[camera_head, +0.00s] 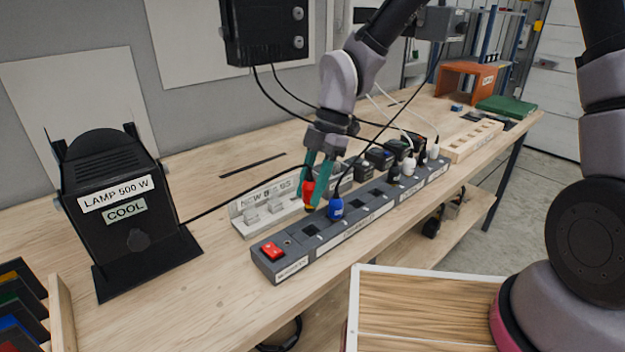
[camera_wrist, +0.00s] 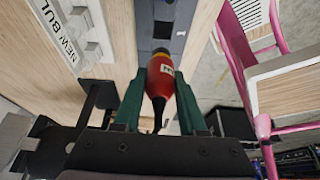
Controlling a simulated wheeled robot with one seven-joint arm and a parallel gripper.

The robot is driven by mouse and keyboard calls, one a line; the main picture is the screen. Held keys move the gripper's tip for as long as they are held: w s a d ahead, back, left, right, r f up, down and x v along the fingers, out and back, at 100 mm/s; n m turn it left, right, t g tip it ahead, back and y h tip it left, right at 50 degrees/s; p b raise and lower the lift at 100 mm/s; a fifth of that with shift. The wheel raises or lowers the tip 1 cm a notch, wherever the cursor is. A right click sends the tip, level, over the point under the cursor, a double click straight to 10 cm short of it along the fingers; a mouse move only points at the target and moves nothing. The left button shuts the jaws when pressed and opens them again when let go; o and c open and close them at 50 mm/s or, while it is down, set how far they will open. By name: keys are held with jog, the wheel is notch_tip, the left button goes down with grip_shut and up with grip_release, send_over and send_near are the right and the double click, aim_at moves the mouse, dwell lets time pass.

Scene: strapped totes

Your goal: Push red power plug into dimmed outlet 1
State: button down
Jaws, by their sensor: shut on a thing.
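My gripper (camera_head: 316,184) has teal fingers shut on the red power plug (camera_head: 308,190), above the near-left part of the grey outlet strip (camera_head: 277,265). In the wrist view the red plug (camera_wrist: 160,82) sits between the fingers, a yellow band at its front end and its black cable end toward the wrist. Its tip points at the dark strip (camera_wrist: 171,12); whether it touches cannot be told. The leftmost empty socket (camera_head: 311,230) is visible beside a red switch (camera_head: 271,249).
A white rack labelled NEW BULBS (camera_head: 245,221) stands behind the strip. Black and white plugs (camera_head: 408,165) fill sockets farther along. A black lamp (camera_head: 120,205) stands at left, its cable running toward the strip. A wooden block (camera_head: 470,142) lies beyond.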

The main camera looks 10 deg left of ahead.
send_over(305, 236)
jog(key=w, duration=0.2)
jog(key=shift+w+d+f, duration=0.1)
jog(key=shift+d+f, duration=0.15)
jog(key=shift+f, duration=0.85)
jog(key=shift+d+f, duration=0.2)
jog(key=shift+f, duration=0.9)
jog(key=shift+f, duration=1.6)
jog(key=shift+c, duration=1.9)
grip_release()
jog(key=shift+w, duration=0.1)
